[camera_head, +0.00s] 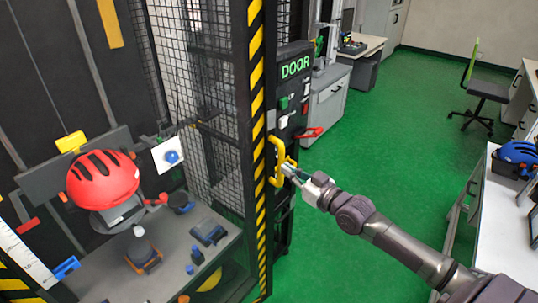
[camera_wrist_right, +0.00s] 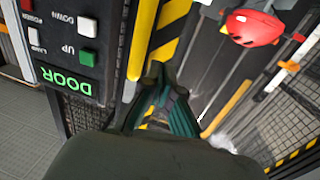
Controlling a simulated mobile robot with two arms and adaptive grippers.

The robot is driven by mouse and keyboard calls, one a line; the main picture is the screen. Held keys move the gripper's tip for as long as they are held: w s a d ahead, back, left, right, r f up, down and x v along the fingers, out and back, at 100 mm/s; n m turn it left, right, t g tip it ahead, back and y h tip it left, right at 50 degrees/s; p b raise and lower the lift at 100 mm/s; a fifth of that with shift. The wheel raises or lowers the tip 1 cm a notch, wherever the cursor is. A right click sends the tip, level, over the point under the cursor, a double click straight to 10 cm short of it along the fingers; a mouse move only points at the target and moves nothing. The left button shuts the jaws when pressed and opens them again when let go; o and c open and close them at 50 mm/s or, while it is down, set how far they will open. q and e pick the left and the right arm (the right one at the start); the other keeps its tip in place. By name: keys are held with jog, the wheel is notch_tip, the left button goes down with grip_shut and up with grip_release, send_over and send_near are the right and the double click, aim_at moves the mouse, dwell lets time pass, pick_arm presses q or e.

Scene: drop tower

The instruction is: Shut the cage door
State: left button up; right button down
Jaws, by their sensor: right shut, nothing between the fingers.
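The cage has a post with yellow-black stripes (camera_head: 257,110) and a dark wire-mesh panel (camera_head: 222,75) behind and left of it. A yellow handle (camera_head: 274,163) stands upright just right of the striped post. It also shows in the right wrist view (camera_wrist_right: 141,42). My right gripper (camera_head: 288,168) is shut and empty, its fingertips at the handle's right side; I cannot tell whether they touch it. In the wrist view its fingers (camera_wrist_right: 165,112) point toward the striped edge. I cannot tell how far the door stands open. My left gripper is not in view.
A control panel labelled DOOR (camera_head: 295,68) stands just right of the handle, with a red lever (camera_head: 308,133) on its side. A red helmet (camera_head: 103,180) sits inside the cage above a grey platform (camera_head: 165,280). Green floor is clear behind my arm; a white table (camera_head: 510,235) stands at right.

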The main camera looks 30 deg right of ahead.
aim_at(263, 153)
jog(key=p+x, duration=0.1)
jog(key=x, duration=0.7)
jog(key=shift+p, duration=0.3)
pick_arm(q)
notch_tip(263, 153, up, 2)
